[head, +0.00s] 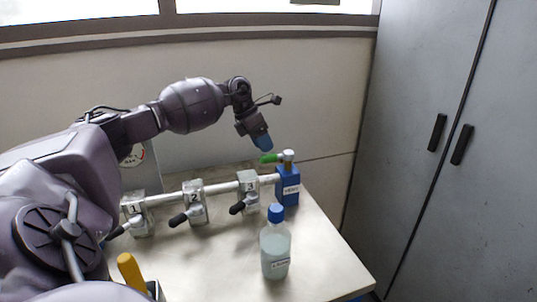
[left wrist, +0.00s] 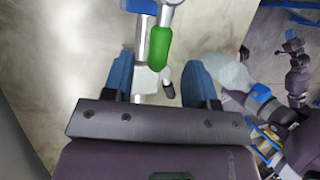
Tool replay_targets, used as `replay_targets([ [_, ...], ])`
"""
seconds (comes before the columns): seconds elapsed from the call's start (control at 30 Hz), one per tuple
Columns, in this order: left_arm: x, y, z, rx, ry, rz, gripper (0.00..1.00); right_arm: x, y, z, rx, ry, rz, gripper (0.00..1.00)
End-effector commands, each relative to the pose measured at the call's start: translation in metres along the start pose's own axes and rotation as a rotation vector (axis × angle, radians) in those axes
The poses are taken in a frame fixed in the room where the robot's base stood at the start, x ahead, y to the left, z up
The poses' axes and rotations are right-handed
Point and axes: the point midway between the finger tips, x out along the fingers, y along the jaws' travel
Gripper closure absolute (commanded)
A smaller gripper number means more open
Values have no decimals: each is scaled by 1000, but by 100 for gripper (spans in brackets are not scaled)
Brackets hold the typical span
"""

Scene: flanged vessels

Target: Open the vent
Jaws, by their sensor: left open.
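The vent is a blue block (head: 287,188) with a white label, at the right end of a metal pipe. Its green-gripped handle (head: 270,158) points left from the metal stem on top. My left gripper (head: 262,142) is open just above the handle, pointing down. In the left wrist view my left gripper (left wrist: 157,78) has its two blue fingers apart, with the green handle (left wrist: 160,47) between them in the picture; I see no contact. Part of my right arm (left wrist: 298,78) shows at the right of that view, but its jaws are too small to read.
Valves marked 1 (head: 136,216), 2 (head: 194,205) and 3 (head: 247,192), with black handles, line the pipe. A blue-capped bottle (head: 275,252) stands in front of the vent. A yellow handle (head: 131,272) is at the front left. The table's front right (head: 325,265) is clear.

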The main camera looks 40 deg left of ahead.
Motion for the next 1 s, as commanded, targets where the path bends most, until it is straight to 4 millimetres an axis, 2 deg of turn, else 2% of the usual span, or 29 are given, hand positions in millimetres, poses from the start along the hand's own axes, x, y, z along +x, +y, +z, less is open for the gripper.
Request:
replay_targets([
  [0.1,18,-1,0,0,1,-2,48,1,0,0,0,0,0,100],
  [0.3,37,0,0,-1,0,0,48,3,-2,-4,2,8,-2,100],
  [0.7,41,0,0,-1,0,1,49,6,-4,-11,9,22,-4,100],
  [1.0,41,0,0,-1,0,1,95,2,-3,-5,7,10,-2,100],
])
